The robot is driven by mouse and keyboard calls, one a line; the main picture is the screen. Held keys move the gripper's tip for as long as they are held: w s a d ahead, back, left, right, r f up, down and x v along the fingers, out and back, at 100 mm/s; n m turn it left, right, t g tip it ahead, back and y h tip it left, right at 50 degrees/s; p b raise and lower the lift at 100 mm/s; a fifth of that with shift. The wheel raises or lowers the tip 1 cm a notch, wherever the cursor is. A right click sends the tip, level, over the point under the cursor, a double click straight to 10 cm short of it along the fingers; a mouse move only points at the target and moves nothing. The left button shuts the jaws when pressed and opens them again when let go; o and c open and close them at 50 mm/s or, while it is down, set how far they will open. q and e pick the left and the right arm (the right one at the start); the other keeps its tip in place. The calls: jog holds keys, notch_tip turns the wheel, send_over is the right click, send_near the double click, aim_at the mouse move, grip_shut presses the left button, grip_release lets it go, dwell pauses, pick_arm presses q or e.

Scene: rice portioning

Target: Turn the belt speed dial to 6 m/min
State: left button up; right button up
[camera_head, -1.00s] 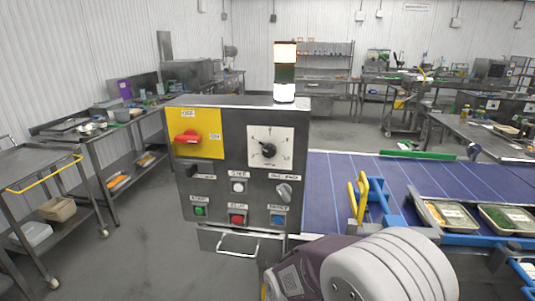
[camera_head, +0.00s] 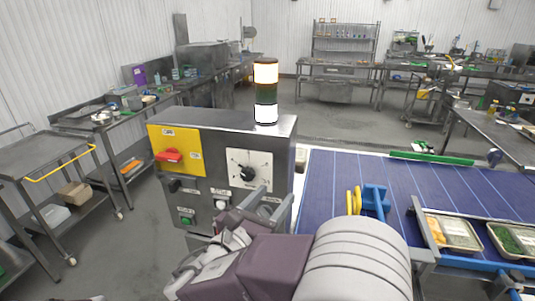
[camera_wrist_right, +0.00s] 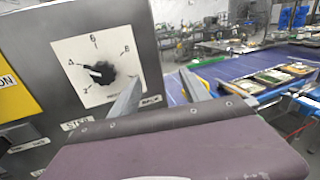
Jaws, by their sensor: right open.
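The belt speed dial is a black knob (camera_head: 247,173) on a white square plate (camera_head: 262,160) on the grey control box. In the right wrist view the knob (camera_wrist_right: 100,74) sits among the numbers 2, 4, 6 and 8, and its pointer appears to point left, near 4. My right gripper (camera_head: 268,201) is open and empty, in front of the panel, below and slightly right of the dial. In the right wrist view its two fingers (camera_wrist_right: 160,92) show right of the knob and apart from it. My left gripper is not in view.
A red switch (camera_head: 169,155) on a yellow plate is left of the dial. A white button (camera_head: 221,205) and green button (camera_head: 187,221) are below. A signal tower (camera_head: 265,90) stands on the box. The blue belt (camera_head: 330,190) with food trays (camera_head: 455,235) lies right.

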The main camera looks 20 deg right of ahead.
aim_at(246, 176)
jog(key=s+a+r+n+t+y+p, duration=0.1)
jog(key=a+n+t+y, duration=0.1)
jog(key=a, duration=0.3)
jog(key=s+a+r+n+t+y, duration=0.1)
jog(key=a+r+y, duration=0.1)
jog(key=a, duration=0.3)
jog(key=p+x, duration=0.2)
jog(key=x, duration=0.6)
jog(key=shift+w+d, duration=0.25)
jog(key=shift+w, duration=0.05)
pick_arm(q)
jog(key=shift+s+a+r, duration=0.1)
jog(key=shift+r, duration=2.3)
pick_arm(e)
jog(key=shift+w+d+f, duration=0.1)
jog(key=shift+w+d, duration=0.2)
jog(key=shift+w, duration=0.15)
grip_shut()
